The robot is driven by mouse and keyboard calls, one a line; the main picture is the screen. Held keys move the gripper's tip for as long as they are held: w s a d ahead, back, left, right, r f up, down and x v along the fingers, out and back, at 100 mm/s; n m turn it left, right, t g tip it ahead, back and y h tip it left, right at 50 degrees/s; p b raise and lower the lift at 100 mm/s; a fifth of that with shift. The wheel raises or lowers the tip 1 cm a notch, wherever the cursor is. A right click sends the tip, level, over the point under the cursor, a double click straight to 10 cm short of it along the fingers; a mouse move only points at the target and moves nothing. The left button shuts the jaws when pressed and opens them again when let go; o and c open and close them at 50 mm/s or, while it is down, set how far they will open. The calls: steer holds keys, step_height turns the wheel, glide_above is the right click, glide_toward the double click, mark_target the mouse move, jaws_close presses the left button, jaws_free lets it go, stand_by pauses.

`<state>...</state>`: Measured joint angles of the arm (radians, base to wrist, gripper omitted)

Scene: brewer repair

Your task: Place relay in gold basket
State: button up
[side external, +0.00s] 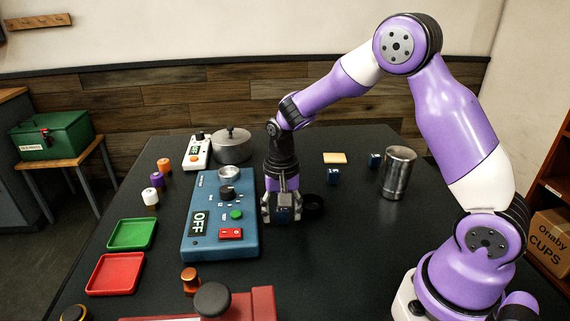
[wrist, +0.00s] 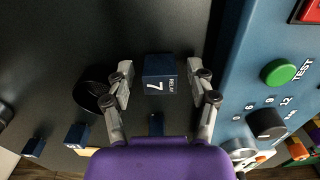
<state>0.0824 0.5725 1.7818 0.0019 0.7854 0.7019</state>
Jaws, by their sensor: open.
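A dark blue cube-shaped relay marked "RELAY 7" (wrist: 160,82) lies between the fingers of my gripper (wrist: 160,72) in the wrist view. The fingers are open, one on each side of it, with a gap showing at the left. In the side view my gripper (side external: 282,210) points down beside the blue machine, and the relay (side external: 284,215) shows partly between its fingers. I cannot tell whether the relay rests on the table. I see no gold basket in either view.
The blue machine (side external: 200,246) reading OFF stands close to the left. A black ring-like part (side external: 313,203) is just right of my gripper. Two blue cubes (side external: 333,176) (side external: 375,160) and a metal cup (side external: 398,175) stand farther right. Green (side external: 132,248) and red (side external: 114,288) trays lie left.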

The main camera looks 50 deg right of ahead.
steer(key=shift+r, duration=0.1)
step_height(320, 180, up, 12)
steer(key=s+a+r+n+t, duration=0.1)
steer(key=s+r+n+t, duration=0.1)
steer(key=s+n, duration=0.2)
steer(key=s+a+r+n+t, duration=0.1)
steer(key=s+r+n+t, duration=0.2)
steer(key=s, duration=0.6)
steer(key=shift+a+n, duration=0.35)
steer(key=shift+n, duration=0.35)
steer(key=shift+o, duration=0.5)
steer(key=shift+s+f+n+t, duration=0.25)
steer(key=shift+s+n+t, duration=0.05)
steer(key=shift+f, duration=0.1)
